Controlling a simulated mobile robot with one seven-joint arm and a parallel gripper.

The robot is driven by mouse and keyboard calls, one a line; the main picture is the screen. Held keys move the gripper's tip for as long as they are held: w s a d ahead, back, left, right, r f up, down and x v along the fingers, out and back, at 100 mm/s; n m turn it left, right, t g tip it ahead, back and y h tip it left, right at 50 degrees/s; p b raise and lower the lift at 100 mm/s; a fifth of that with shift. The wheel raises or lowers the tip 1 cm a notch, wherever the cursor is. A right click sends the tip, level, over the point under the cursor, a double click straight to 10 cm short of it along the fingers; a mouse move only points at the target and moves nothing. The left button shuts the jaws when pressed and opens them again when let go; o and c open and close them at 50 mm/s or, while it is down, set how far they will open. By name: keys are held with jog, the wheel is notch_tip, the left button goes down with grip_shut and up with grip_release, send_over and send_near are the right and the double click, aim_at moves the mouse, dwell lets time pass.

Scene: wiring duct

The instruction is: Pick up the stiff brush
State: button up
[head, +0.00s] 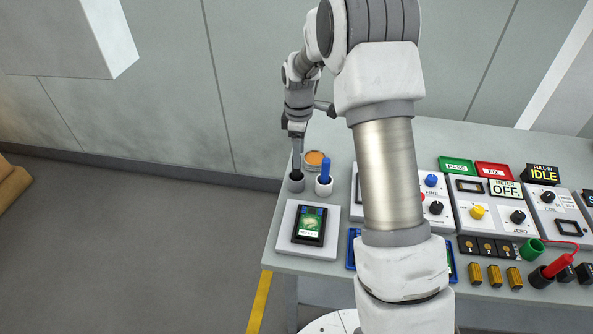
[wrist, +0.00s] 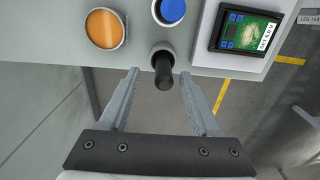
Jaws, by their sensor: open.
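A dark upright handle (wrist: 163,70) stands in a small grey round holder (head: 296,184) near the table's far left corner; it looks like the stiff brush, but its bristles are hidden in the holder. A blue-topped tool (head: 325,170) stands in a white holder just to its right; it also shows in the wrist view (wrist: 172,10). My gripper (wrist: 159,74) is open, with one finger on each side of the dark handle's end and visible gaps on both sides. In the head view my gripper (head: 297,150) points down over the grey holder.
An orange-filled round dish (head: 315,158) sits behind the holders. Control boxes (head: 480,215) and small parts crowd the table to the right. The left side beyond the table edge is open floor.

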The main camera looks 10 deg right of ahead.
aim_at(297, 171)
jog(key=f, duration=0.5)
jog(key=shift+s+a, duration=0.15)
jog(key=shift+a, duration=0.2)
grip_shut()
